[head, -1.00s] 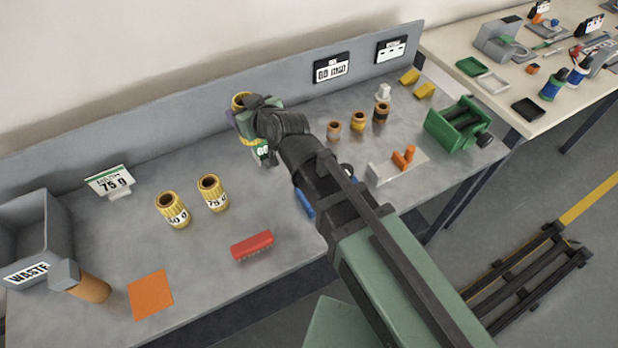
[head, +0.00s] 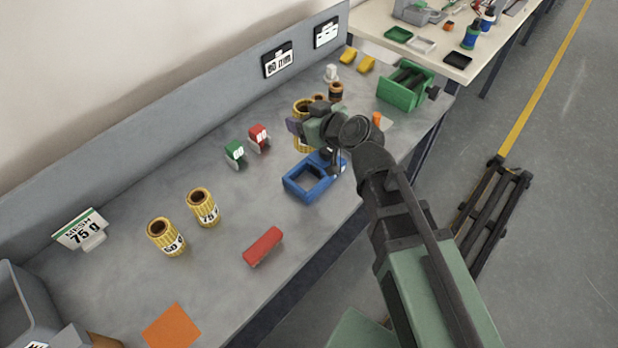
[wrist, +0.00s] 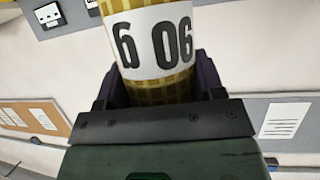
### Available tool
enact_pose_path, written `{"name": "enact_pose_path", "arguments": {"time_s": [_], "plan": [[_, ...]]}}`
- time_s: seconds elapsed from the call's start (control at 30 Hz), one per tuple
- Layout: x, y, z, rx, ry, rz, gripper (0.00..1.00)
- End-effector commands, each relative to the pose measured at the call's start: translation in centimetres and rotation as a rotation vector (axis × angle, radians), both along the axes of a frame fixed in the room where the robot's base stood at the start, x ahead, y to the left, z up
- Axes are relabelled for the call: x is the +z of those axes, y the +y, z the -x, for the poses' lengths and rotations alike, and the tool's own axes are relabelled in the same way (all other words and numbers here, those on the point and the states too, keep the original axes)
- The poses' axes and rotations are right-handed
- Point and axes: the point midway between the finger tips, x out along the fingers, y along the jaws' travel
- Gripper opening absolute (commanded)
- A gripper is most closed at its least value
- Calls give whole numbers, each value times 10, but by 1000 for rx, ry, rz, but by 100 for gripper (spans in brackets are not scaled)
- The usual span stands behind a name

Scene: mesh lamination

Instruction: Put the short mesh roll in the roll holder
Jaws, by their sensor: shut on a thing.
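My gripper (head: 298,126) is shut on a yellow mesh roll (head: 302,146), held roughly upright above the table. In the wrist view the roll (wrist: 160,85) sits between the two purple fingers, and its white label reads 90 g upside down. Two similar yellow rolls stand on the table at left, one marked 75 g (head: 203,209) and one 60 g (head: 166,238). A green trough-like unit with a black knob (head: 404,88), which looks like the roll holder, stands at the far right of the table. The arm hides part of the area before it.
A blue square frame (head: 313,180) lies below my gripper. Green (head: 235,154) and red (head: 259,139) numbered blocks stand to its left.

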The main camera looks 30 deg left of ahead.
Motion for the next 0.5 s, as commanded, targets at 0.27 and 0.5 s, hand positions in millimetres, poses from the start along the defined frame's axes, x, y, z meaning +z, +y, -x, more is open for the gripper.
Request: {"name": "enact_pose_path", "arguments": {"time_s": [0.27, 0.5], "plan": [[-111, 0, 0, -1, 1, 0, 28], [-126, 0, 0, -1, 1, 0, 28]]}}
